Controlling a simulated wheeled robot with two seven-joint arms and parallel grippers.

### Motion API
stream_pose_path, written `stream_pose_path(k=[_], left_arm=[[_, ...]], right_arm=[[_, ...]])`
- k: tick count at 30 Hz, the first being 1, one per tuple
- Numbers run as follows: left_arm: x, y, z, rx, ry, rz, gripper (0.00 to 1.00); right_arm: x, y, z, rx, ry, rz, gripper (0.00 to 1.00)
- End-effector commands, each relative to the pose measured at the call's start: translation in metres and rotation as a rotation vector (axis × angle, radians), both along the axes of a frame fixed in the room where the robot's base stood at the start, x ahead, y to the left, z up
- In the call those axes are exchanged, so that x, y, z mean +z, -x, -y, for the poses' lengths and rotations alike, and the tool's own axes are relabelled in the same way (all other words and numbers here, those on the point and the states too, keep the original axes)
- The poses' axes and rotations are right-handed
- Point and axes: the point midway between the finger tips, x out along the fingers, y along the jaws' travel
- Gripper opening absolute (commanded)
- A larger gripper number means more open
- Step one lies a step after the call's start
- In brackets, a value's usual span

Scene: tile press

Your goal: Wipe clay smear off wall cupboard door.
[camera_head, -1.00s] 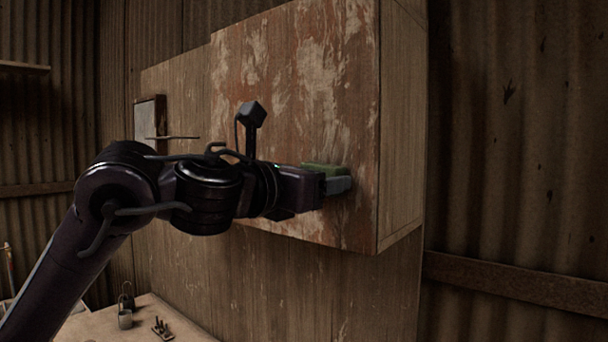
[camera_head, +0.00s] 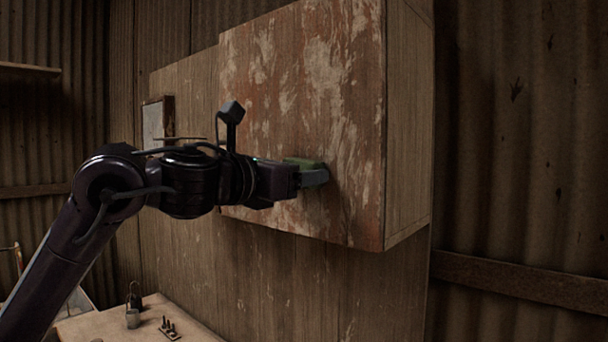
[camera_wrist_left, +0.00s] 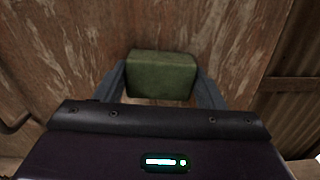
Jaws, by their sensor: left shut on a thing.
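The wall cupboard door (camera_head: 290,75) is reddish-brown wood with pale, streaky patches over much of its face. I cannot tell which of these patches are clay smear and which are worn paint. My left gripper (camera_head: 312,177) is shut on a green sponge-like block (camera_head: 303,163) and holds it at the lower part of the door. In the left wrist view the green block (camera_wrist_left: 162,75) sits between the two grey fingers, with the door's face (camera_wrist_left: 60,50) right behind it. The block seems to touch the door. My right gripper is not in view.
A workbench (camera_head: 100,328) stands below at the left, with a small metal cup (camera_head: 133,318) and a small rack of pegs (camera_head: 170,328) on it. A framed panel (camera_head: 155,122) hangs left of the cupboard. Corrugated wall (camera_head: 520,150) lies to the right.

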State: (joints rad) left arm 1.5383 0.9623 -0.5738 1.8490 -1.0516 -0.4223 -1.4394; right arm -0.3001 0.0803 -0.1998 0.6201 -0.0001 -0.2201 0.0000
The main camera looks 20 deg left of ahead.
Motion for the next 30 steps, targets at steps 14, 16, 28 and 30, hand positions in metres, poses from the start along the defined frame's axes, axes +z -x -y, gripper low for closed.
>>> stream_pose_path(k=[14,16,28,30], left_arm=[[-0.001,-0.009,-0.029,0.004,0.001,-0.003,0.45],[-0.001,-0.011,-0.034,0.005,0.001,-0.003,0.45],[0.000,-0.021,-0.062,0.004,0.000,-0.001,0.45],[0.000,-0.021,-0.062,0.003,0.000,-0.001,0.45]], right_arm=[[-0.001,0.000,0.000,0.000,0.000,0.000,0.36],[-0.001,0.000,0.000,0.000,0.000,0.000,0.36],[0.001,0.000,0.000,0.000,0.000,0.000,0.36],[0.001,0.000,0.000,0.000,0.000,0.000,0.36]])
